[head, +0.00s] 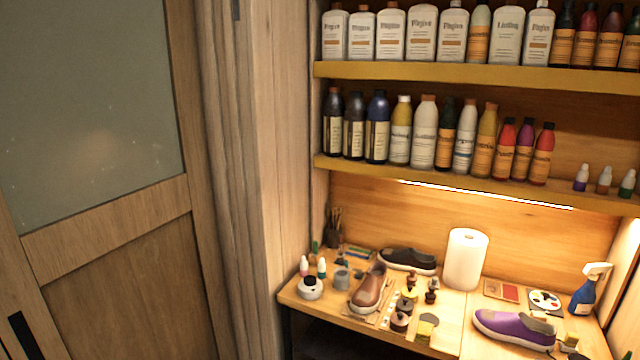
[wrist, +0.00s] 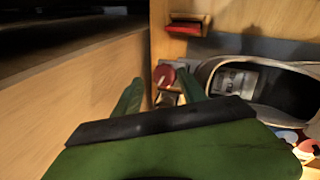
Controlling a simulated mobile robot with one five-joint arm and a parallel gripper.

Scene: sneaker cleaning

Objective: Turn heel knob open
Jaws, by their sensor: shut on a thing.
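In the wrist view my gripper (wrist: 161,92) has its two green fingers on either side of a small round red knob (wrist: 163,75), which I take to be the heel knob. The fingers are shut on it, though the exact contact is partly hidden. A pale shaft-like part (wrist: 166,98) shows below the knob. A shoe (wrist: 216,83) with a light rim and a dark inside lies just right of the fingertips. In the head view a purple sneaker (head: 510,328) lies at the bench's right; I cannot make out my gripper there.
A wooden block with a red face (wrist: 188,25) is beyond the knob, and a wooden wall (wrist: 85,90) runs close on the left. The bench (head: 455,315) also holds a brown shoe (head: 368,290), a paper roll (head: 465,260) and a blue spray bottle (head: 587,292). Bottles fill the shelves above.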

